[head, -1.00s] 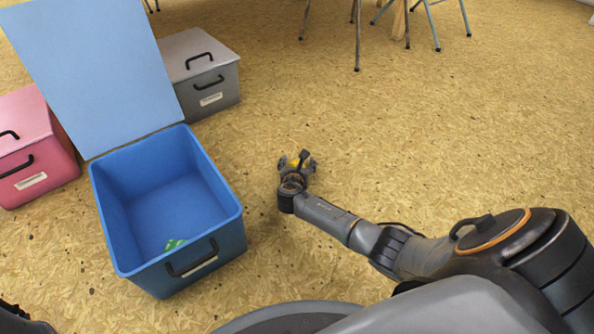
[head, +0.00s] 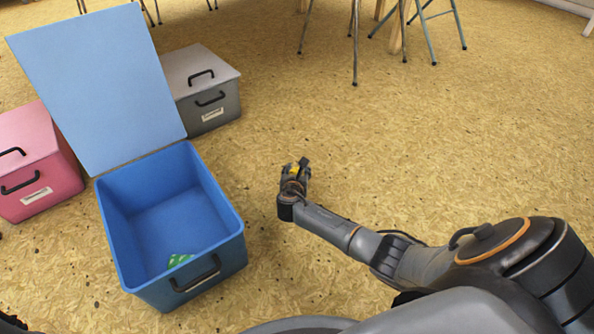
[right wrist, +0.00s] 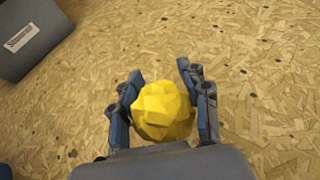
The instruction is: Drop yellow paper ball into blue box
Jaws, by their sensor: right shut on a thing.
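The yellow paper ball (right wrist: 163,110) sits between the two fingers of my right gripper (right wrist: 160,98) in the right wrist view. In the head view only a small bit of the yellow ball (head: 294,169) shows within my right gripper (head: 296,168). That gripper is shut on the ball, over bare floor to the right of the blue box. The blue box (head: 233,237) stands open on the floor with its lid (head: 95,85) raised at the back. A green item (head: 178,260) lies inside it near the front wall. My left gripper is not in view.
A closed pink box (head: 35,160) stands left of the blue box. A closed grey box (head: 205,95) stands behind it and also shows in the right wrist view (right wrist: 30,38). Stool or table legs are at the top. The floor at centre is clear.

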